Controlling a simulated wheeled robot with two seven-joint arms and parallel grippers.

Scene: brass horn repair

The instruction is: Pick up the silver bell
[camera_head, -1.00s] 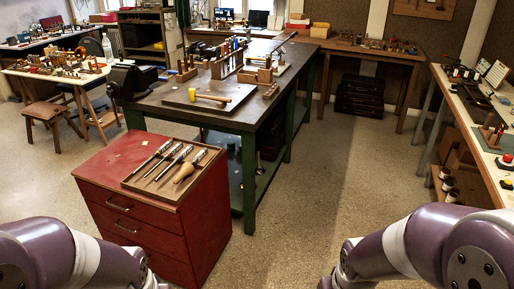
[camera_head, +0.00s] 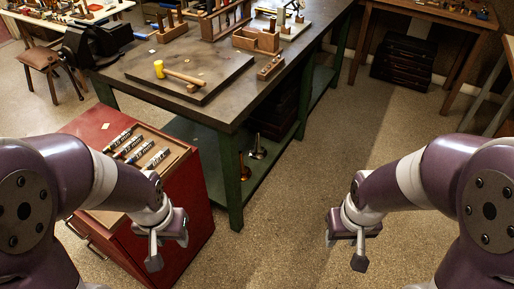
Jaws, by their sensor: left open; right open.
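Two small flared, bell-like objects stand on the lower shelf of the green-legged workbench. One is a paler, upright flared piece (camera_head: 258,149) near the shelf's edge. The other is a darker, copper-toned piece (camera_head: 244,170) beside the bench leg. They are too small to tell for sure whether either is the silver bell. My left gripper (camera_head: 168,252) is open and empty, in front of the red cabinet. My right gripper (camera_head: 345,252) is open and empty above the bare floor. Both grippers are well in front of the shelf and apart from those pieces.
The workbench (camera_head: 215,111) carries a mallet (camera_head: 180,73) on a dark board and wooden racks. The red cabinet (camera_head: 199,213) holds a tray of tools at left. The floor (camera_head: 300,195) right of the bench is clear. Dark drawers (camera_head: 404,62) stand farther back.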

